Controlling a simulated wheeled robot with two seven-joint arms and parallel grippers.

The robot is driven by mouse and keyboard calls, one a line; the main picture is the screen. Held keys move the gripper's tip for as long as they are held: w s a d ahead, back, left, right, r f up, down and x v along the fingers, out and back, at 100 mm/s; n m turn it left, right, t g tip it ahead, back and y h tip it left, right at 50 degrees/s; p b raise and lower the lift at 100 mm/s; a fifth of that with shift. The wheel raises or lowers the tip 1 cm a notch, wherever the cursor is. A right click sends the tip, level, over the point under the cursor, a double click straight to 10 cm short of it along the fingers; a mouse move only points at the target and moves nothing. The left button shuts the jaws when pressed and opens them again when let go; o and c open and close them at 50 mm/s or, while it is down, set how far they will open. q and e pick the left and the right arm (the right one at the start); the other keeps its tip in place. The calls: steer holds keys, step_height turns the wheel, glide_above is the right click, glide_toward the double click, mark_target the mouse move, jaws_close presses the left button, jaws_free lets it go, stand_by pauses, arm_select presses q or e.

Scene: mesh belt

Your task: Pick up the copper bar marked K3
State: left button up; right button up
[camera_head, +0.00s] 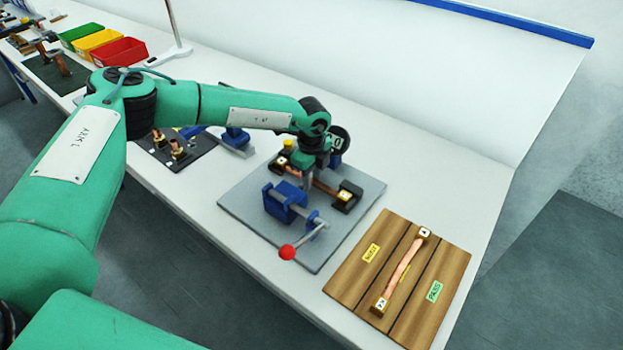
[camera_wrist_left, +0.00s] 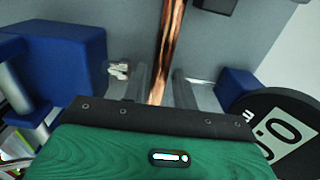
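A copper bar (camera_head: 327,189) lies across the grey fixture plate (camera_head: 240,201), its ends at black blocks. It also shows in the left wrist view (camera_wrist_left: 171,35), running down between my left fingers. I cannot read a K3 mark on it. My left gripper (camera_head: 308,184) points down over this bar. In the left wrist view its fingers (camera_wrist_left: 162,88) stand on either side of the bar, with a gap visible, so it looks open. The gripper hides part of the bar. My right gripper is not in view.
A blue clamp (camera_head: 284,203) with a red-knobbed lever (camera_head: 287,252) and a round dial (camera_head: 340,138) crowd the gripper. A wooden board (camera_head: 350,282) at right bears another copper bar (camera_head: 405,262). A dark mat (camera_head: 195,153) and coloured bins (camera_head: 120,52) lie left.

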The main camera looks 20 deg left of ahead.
arm_select(q)
jaws_close()
steer(key=shift+r, duration=0.1)
